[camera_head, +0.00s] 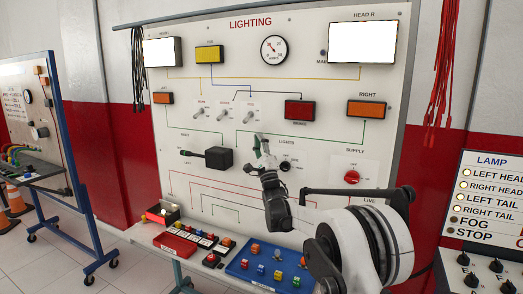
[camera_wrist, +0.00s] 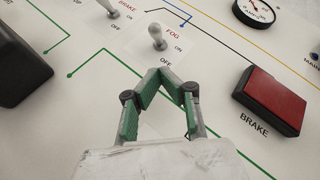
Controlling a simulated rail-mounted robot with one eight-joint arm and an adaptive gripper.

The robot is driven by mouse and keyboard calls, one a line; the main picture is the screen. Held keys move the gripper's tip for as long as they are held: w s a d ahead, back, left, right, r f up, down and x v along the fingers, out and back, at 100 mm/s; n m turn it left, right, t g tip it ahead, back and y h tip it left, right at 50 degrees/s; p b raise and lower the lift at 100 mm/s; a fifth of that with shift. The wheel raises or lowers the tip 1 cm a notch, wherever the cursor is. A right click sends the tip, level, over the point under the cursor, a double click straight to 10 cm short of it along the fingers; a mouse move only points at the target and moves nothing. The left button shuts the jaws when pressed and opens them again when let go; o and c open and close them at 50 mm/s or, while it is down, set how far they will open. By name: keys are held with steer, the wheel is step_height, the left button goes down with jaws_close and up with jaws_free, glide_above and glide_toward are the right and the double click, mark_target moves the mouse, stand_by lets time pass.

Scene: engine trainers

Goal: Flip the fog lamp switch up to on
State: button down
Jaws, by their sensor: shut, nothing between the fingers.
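The fog switch (camera_wrist: 157,37) is a small metal toggle labelled FOG, ON and OFF on the white lighting board. In the head view it is the rightmost of three toggles (camera_head: 250,115). I cannot tell surely which way its lever is set. My gripper (camera_wrist: 165,72) has green-padded fingers with their tips together, empty, just below the fog switch in the wrist view and apart from it. In the head view my gripper (camera_head: 261,140) is in front of the board, below the toggle row. The yellow fog lamp (camera_head: 209,54) is at the board's upper left.
The brake switch (camera_wrist: 108,8) is left of the fog switch. A red brake lamp (camera_wrist: 272,100) is at right and a black box (camera_wrist: 18,65) at left. The lamp panel (camera_head: 485,200) shows its FOG and STOP indicators dark. A blue tray (camera_head: 262,268) stands below the board.

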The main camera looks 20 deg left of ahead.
mark_target(247, 119)
steer(key=shift+w+a+r, duration=0.1)
steer(key=shift+a+r, duration=1.6)
steer(key=shift+r, duration=0.1)
